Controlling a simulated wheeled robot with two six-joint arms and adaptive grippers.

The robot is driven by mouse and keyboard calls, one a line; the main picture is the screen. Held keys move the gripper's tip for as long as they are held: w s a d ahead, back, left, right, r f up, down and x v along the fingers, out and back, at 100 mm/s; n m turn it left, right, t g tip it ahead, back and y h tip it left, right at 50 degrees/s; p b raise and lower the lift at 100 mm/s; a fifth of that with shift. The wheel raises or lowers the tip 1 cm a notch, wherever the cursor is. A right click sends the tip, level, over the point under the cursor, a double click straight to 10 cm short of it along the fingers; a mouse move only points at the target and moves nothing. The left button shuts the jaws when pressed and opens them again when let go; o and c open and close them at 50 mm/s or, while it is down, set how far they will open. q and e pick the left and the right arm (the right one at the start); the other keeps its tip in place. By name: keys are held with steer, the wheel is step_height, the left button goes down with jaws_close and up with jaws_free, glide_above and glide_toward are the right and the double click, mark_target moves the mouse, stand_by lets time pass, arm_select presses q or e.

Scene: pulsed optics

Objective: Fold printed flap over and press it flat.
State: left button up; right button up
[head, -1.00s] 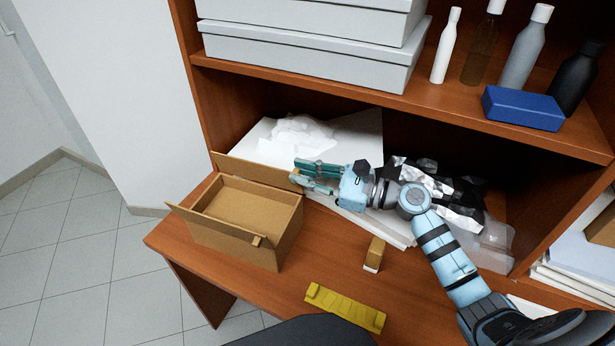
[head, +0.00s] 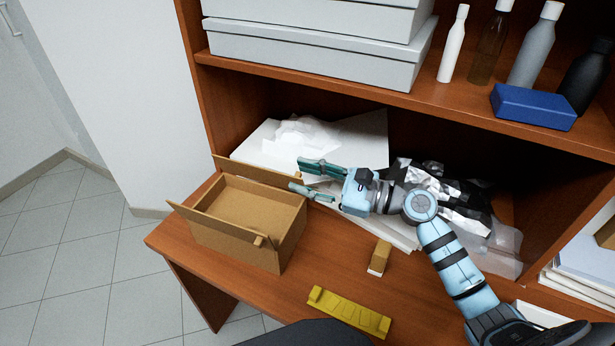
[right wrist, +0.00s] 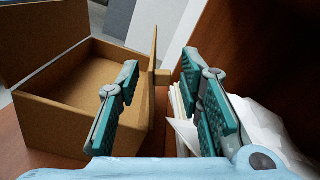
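An open cardboard box (head: 225,243) stands at the left of the desk. Its near flap (head: 190,215) and far flap (head: 240,167) stand up; I see no print on either. The box also shows in the right wrist view (right wrist: 45,125). My right gripper (head: 296,174) is open and empty at the right end of the far flap. In the right wrist view a flap (right wrist: 153,62) stands edge-on between the spread fingers (right wrist: 160,60), with a gap on both sides. A small tab sticks out from that flap. My left gripper is not in view.
A small tan block (head: 379,257) and a yellow strip (head: 348,312) lie on the desk (head: 315,265). White sheets (head: 365,135) and crumpled foil (head: 455,200) lie behind, around my right arm. A shelf (head: 300,75) with grey boxes and bottles overhangs the back.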

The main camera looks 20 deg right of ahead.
steer(key=shift+s+d, duration=0.1)
steer(key=v, duration=1.1)
steer(key=shift+s+d, duration=0.25)
